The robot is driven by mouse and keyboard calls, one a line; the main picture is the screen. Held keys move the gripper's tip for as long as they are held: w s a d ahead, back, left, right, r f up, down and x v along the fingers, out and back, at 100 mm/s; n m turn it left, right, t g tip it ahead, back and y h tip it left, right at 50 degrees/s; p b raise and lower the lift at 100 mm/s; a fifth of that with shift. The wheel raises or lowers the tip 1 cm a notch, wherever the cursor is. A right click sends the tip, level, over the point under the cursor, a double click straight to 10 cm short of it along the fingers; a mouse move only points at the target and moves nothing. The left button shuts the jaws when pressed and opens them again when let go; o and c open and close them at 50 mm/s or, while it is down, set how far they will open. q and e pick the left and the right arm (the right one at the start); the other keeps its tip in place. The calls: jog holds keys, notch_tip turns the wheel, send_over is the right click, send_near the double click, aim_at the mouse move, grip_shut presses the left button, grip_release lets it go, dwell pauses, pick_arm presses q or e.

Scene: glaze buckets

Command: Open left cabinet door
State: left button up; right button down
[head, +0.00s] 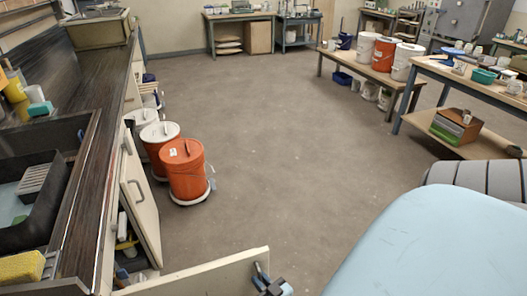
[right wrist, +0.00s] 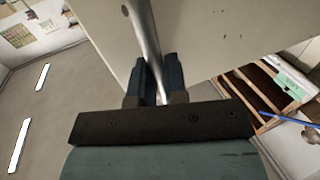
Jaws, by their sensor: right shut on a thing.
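The near cabinet door (head: 205,279), which I take to be the left one, stands swung well out from the cabinet at the bottom of the head view. My right gripper (head: 268,280) is at its outer end, shut on the metal door handle (head: 259,269). In the right wrist view my right gripper (right wrist: 156,82) has its two dark fingers on either side of the handle (right wrist: 143,35), in front of the pale door panel (right wrist: 215,35). The other cabinet door (head: 147,195), with its own handle, stands partly open farther along. My left gripper is not in view.
Orange lidded buckets (head: 187,172) stand on the floor beyond the doors. The counter with a dark sink (head: 45,190) runs along the left. A pale blue surface (head: 430,245) fills the lower right. The middle floor (head: 265,130) is clear.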

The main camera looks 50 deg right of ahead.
jog(key=shift+a, duration=0.15)
jog(key=c, duration=1.2)
grip_release()
jog(key=shift+o, duration=0.2)
jog(key=shift+s, duration=0.1)
jog(key=v, duration=1.3)
jog(key=shift+s, duration=0.35)
